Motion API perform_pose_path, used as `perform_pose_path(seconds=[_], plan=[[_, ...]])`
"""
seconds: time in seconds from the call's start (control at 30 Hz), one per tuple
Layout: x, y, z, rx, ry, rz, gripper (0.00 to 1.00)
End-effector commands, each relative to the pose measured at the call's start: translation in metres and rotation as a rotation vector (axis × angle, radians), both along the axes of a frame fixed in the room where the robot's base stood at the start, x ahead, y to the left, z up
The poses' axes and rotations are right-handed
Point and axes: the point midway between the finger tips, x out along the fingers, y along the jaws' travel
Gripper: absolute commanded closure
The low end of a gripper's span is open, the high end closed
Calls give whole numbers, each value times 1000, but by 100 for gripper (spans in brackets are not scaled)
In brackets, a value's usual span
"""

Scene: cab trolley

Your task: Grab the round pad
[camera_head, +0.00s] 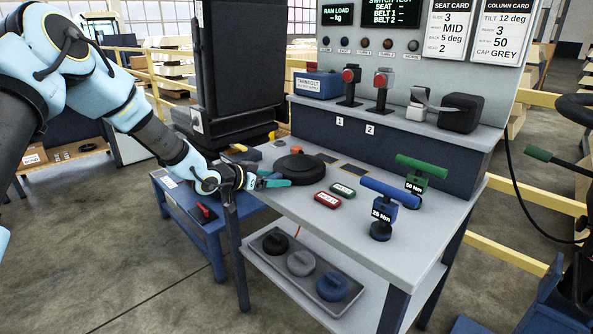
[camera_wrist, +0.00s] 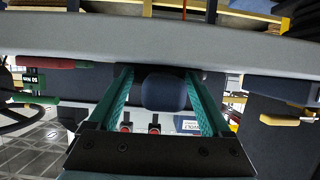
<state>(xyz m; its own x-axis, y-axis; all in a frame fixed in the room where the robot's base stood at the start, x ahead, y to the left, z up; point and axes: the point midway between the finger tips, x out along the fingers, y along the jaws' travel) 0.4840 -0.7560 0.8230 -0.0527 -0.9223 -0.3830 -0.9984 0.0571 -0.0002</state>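The black round pad (camera_head: 299,168) lies on the grey trolley top, a low disc with a smaller raised round part. My gripper (camera_head: 283,181) is low at the trolley's left edge, its teal fingers pointing toward the pad's left side. In the wrist view the two teal fingers of my gripper (camera_wrist: 159,76) are apart. A dark, rounded block (camera_wrist: 164,92) shows between them; it looks like part of the pad. I cannot tell whether either finger touches it.
Red (camera_head: 327,200) and green (camera_head: 342,190) labelled buttons lie right of the pad. Blue (camera_head: 381,229) and green (camera_head: 416,180) handled tools stand farther right. The switch panel (camera_head: 390,60) rises behind. A lower shelf tray (camera_head: 285,263) holds black, grey and blue caps.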

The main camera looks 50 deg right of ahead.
Motion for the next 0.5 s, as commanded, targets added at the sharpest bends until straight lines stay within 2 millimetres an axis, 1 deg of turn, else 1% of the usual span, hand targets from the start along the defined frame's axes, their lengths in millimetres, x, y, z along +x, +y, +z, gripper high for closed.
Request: perform_pose_path(seconds=[0.03, 0.07, 0.5], plan=[[0, 0, 0, -1, 0, 0, 38], [0, 0, 0, -1, 0, 0, 42], [-1, -1, 0, -1, 0, -1, 91]])
